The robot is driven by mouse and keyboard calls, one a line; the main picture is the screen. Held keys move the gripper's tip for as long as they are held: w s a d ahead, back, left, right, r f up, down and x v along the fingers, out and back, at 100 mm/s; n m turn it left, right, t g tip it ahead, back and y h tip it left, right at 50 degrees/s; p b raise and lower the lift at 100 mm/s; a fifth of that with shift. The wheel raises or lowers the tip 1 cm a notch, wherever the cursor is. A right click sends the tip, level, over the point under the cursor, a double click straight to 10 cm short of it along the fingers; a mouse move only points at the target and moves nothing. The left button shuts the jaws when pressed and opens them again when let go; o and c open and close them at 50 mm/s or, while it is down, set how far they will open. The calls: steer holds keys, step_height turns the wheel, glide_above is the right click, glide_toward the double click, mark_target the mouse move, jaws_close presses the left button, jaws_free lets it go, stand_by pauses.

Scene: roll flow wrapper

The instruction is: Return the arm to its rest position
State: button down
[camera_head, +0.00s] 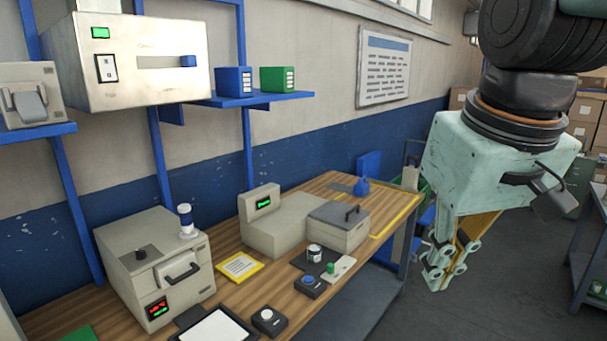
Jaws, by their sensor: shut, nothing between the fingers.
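My gripper (440,284) hangs from my arm at the right of the head view, fingers pointing down. Its mint-green housing (487,160) is scuffed, and the fingers are shut with nothing between them. It is apart from the wooden workbench (232,272), to the right of the bench's right edge and over the grey floor from this view. The upper arm runs out of the picture at the top right.
Shelves (262,97) line the wall. Cardboard boxes (584,112) stand behind my arm.

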steer(key=s+d+f+m+b, duration=0.1)
steer(key=s+f, duration=0.4)
steer(key=s, duration=0.8)
steer(key=shift+d+m+t+b, duration=0.2)
steer(key=shift+m+t+b, duration=0.2)
stand_by(1.5)
